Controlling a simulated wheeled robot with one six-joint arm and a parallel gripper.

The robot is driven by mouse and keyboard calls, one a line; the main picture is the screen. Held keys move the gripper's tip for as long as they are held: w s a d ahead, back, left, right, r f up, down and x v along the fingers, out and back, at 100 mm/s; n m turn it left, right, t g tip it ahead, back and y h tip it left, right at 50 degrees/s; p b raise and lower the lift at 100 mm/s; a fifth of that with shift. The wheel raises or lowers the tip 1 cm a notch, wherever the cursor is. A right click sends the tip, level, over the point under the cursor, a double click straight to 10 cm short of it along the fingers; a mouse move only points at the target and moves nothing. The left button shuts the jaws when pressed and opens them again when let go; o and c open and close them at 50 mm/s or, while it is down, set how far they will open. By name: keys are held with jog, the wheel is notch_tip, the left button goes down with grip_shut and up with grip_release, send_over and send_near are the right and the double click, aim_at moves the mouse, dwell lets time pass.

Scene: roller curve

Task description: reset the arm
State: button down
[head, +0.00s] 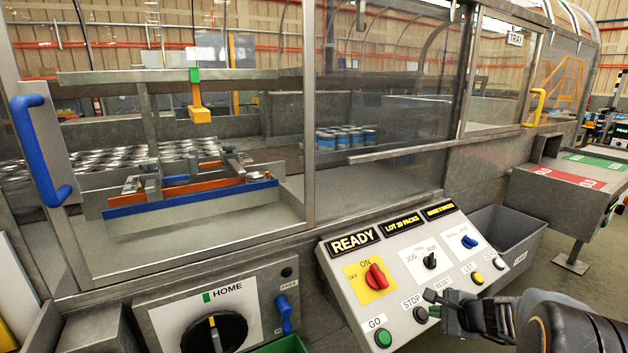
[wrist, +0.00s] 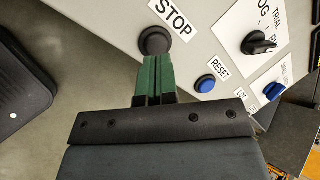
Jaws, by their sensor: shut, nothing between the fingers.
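My gripper (head: 437,303) is over the lower right of the sloped control panel (head: 400,262), shut and empty. In the wrist view its green fingers (wrist: 154,78) are together, with their tips at the edge of the black STOP button (wrist: 155,41). I cannot tell whether they touch it. The blue RESET button (wrist: 205,84) is just right of the fingers. In the head view the STOP button (head: 420,314) shows left of the gripper, and the gripper hides the RESET button below its label. The READY sign (head: 353,242) is lit.
The panel also has a green GO button (head: 383,338), a red ON/OFF switch (head: 376,276), a black knob (head: 430,261) and a yellow button (head: 477,279). A glazed guard (head: 380,90) stands behind. A grey bin (head: 510,235) is at the right.

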jog(key=s+a+r+n+g+h+p, duration=0.4)
jog(key=s+a+r+n+p, duration=0.5)
jog(key=s+a+r+n, duration=0.5)
jog(key=s+r+n+g, duration=0.1)
jog(key=s+n, duration=0.2)
jog(key=n, duration=0.2)
jog(key=shift+s+a+n, duration=0.25)
jog(key=shift+s+n, duration=0.05)
